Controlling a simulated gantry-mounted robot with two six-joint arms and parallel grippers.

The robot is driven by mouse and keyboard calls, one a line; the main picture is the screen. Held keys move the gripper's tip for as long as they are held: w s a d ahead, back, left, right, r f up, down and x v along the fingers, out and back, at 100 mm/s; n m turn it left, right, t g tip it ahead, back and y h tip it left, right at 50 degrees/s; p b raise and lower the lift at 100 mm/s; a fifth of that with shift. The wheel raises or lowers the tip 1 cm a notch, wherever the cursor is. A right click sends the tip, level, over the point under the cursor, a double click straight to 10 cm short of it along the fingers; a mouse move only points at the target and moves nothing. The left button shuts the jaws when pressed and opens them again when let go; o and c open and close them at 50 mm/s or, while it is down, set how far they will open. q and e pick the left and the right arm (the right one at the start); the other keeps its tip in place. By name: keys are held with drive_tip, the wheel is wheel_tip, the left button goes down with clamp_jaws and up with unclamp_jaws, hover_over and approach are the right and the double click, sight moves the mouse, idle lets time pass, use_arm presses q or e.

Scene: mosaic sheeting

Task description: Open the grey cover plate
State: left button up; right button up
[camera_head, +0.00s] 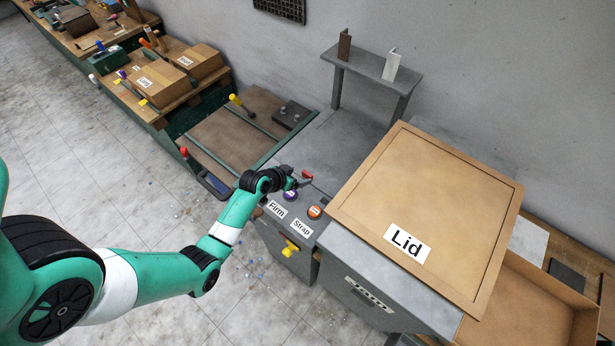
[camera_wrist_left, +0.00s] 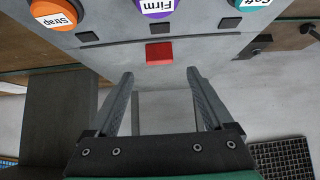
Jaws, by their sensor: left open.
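A flat grey plate (camera_head: 345,140) forms the top of the bench in the head view, behind the button panel, and looks closed and level. In the left wrist view a grey surface (camera_wrist_left: 165,115) shows between my fingers; I cannot tell how much of it is the cover plate. A red tab (camera_head: 307,175) sits at the panel's edge; it also shows in the left wrist view (camera_wrist_left: 159,53). My left gripper (camera_head: 297,183) is open and empty close to the red tab, which lies just beyond the fingertips (camera_wrist_left: 162,78). My right gripper is out of view.
The purple Firm button (camera_head: 291,195) and orange Strap button (camera_head: 314,212) are close to my left gripper. A wooden board marked Lid (camera_head: 440,200) lies to the right. A grey shelf (camera_head: 370,70) stands behind. Boxes and tools sit on benches at left.

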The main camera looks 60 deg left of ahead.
sight(307, 173)
use_arm(q)
drive_tip(key=b+x, duration=0.2)
drive_tip(key=x, duration=0.5)
drive_tip(key=shift+w+b, duration=0.25)
drive_tip(key=shift+b, duration=0.05)
clamp_jaws()
